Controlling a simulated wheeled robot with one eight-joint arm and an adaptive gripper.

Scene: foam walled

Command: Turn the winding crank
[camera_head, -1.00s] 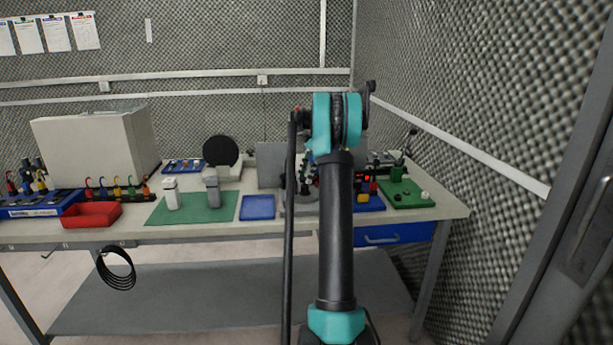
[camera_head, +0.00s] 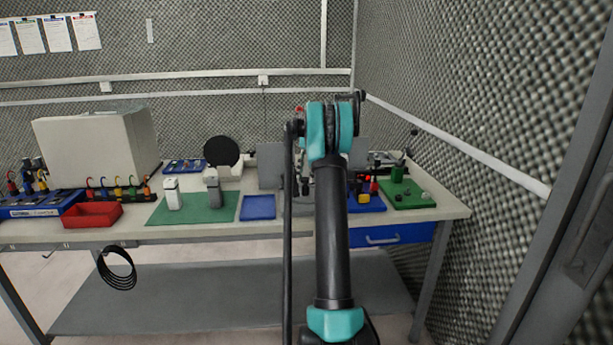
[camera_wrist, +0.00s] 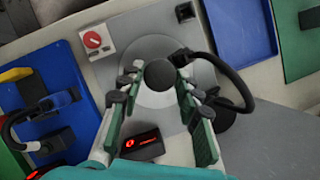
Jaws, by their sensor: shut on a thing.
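The winding crank shows in the wrist view as a round black knob (camera_wrist: 160,74) over a pale round disc (camera_wrist: 152,98) on a grey plate. My gripper (camera_wrist: 157,71) has its two green-padded fingers on either side of the knob and is shut on it. The fingers and knob hide the rest of the crank. In the head view my arm hides most of the crank station and the gripper.
A white box with a red rotary switch (camera_wrist: 92,40) and a small black display with a red digit (camera_wrist: 141,144) sit close to the crank. Blue trays (camera_wrist: 238,30) flank it, and a black cable (camera_wrist: 225,72) curves beside my fingers. The foam wall (camera_head: 480,100) stands at right.

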